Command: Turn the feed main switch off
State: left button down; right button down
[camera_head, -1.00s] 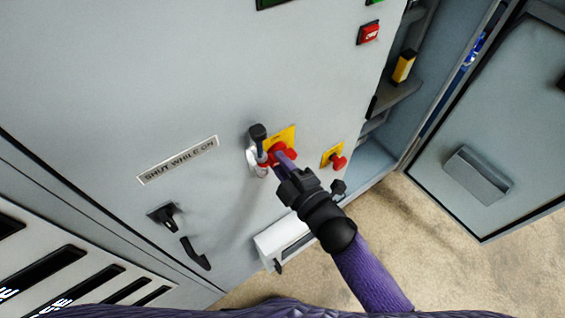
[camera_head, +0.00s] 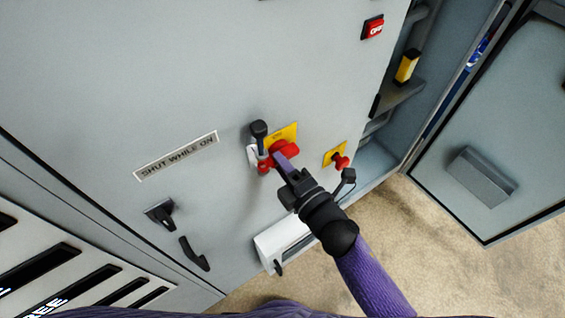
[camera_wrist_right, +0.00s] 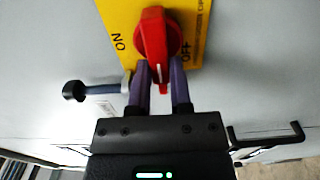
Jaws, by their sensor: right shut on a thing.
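The feed main switch is a red rotary knob (camera_head: 285,152) on a yellow plate (camera_head: 289,132), set on the grey cabinet front. In the right wrist view the knob (camera_wrist_right: 157,40) stands between the words ON at left and OFF at right, with its white mark pointing down toward my gripper. My right gripper (camera_wrist_right: 160,80) is shut on the knob's lower grip, one purple finger at each side; it also shows in the head view (camera_head: 280,160). The fingers hide part of the knob in the head view. My left gripper is not in view.
A black-knobbed lever (camera_head: 259,130) stands just left of the plate. A smaller red knob (camera_head: 341,161) on yellow is to the right. A red button (camera_head: 373,27) is higher up. A black handle (camera_head: 194,254) is at lower left. An open door (camera_head: 490,130) stands at right.

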jog(key=c, duration=0.5)
grip_release()
jog(key=shift+c, duration=0.2)
jog(key=v, duration=1)
jog(key=shift+f, duration=0.15)
